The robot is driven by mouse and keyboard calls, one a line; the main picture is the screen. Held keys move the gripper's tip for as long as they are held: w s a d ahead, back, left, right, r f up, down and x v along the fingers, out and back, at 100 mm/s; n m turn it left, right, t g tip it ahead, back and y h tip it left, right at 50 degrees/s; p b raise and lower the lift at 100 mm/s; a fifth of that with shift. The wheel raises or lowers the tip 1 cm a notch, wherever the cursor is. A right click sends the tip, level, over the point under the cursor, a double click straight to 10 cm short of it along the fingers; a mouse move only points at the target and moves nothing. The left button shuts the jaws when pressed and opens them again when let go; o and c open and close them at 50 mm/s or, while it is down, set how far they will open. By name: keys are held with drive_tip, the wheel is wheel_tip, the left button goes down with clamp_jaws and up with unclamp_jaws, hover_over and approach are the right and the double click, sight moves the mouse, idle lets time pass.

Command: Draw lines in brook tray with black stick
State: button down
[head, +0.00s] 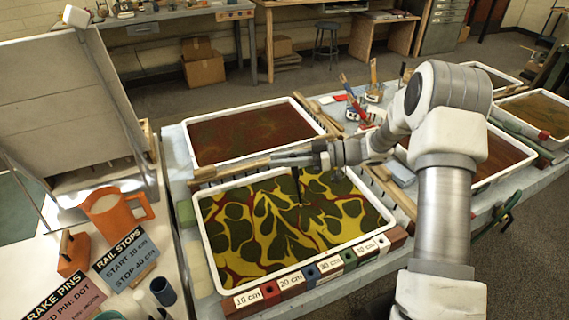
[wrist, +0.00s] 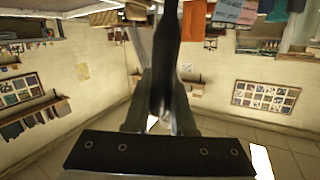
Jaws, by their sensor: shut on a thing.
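A white-rimmed tray (head: 211,262) at the front holds yellow and dark green marbling with red veins. No name shows on it, so I cannot tell from a label whether it is the brook tray. My gripper (head: 296,160) is above its far part, shut on the black stick (head: 298,186). The stick points down toward the marbled surface; I cannot tell whether its tip touches. In the wrist view the black stick (wrist: 167,45) runs up between the fingers of my gripper (wrist: 160,100).
Blocks marked in centimetres (head: 330,268) line the tray's front edge. A red-brown tray (head: 190,150) lies behind it. Wooden combs (head: 230,172) lie between them. Jars with brushes (head: 372,92) stand at the back right.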

drive_tip(key=w+a+r+p, duration=0.3)
drive_tip(key=w+a+r, duration=0.1)
drive_tip(key=w, duration=0.6)
drive_tip(key=shift+a, duration=0.15)
idle(1.1)
drive_tip(key=shift+w, duration=0.1)
idle(0.9)
